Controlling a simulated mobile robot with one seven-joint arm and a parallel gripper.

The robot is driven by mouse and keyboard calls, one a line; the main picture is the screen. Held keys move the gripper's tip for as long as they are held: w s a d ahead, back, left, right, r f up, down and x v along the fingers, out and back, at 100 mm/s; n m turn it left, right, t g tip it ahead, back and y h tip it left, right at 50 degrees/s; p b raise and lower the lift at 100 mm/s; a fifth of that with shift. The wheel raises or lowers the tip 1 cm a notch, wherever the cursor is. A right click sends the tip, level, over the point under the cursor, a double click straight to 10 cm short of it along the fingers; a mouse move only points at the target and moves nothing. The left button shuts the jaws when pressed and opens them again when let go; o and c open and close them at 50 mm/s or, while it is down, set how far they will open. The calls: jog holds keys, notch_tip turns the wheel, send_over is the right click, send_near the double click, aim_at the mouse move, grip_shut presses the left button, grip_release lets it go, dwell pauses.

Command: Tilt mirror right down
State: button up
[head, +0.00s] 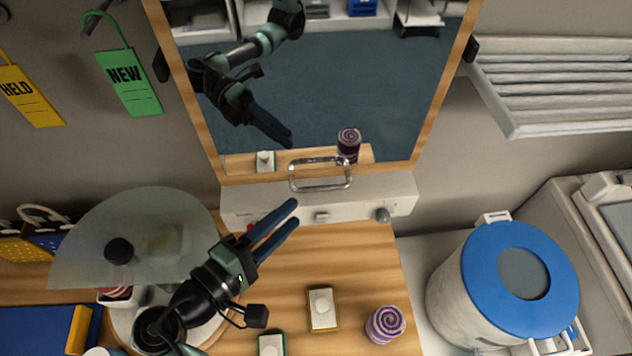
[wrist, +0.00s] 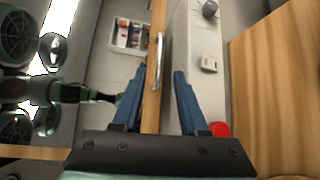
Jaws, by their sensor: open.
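The mirror (head: 350,90) hangs on the back wall in a wooden frame (head: 206,125). A metal bar handle (head: 320,187) is at the middle of its lower edge. My gripper (head: 294,212) is open, just below and left of the handle, with its blue fingers pointing up and right. In the wrist view, the open fingers (wrist: 160,72) stand on either side of the wooden frame (wrist: 153,100), seen edge-on, with the handle (wrist: 159,60) ahead of them. I cannot tell whether either finger touches the frame. Nothing is held.
A white control strip (head: 355,208) with knobs sits below the mirror. A glass disc (head: 150,230) stands left of my arm. A purple swirled jar (head: 386,324) and a small white-topped block (head: 322,308) are on the wooden counter. A blue-lidded bin (head: 480,275) stands right.

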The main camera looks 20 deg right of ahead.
aim_at(318, 190)
jog(key=p+x, duration=0.1)
jog(key=x, duration=0.5)
jog(key=shift+w+d+r+p, duration=0.1)
jog(key=shift+r+p, duration=0.05)
jog(key=shift+p, duration=0.25)
jog(key=shift+x, duration=0.8)
jog(key=shift+c, duration=0.5)
grip_shut()
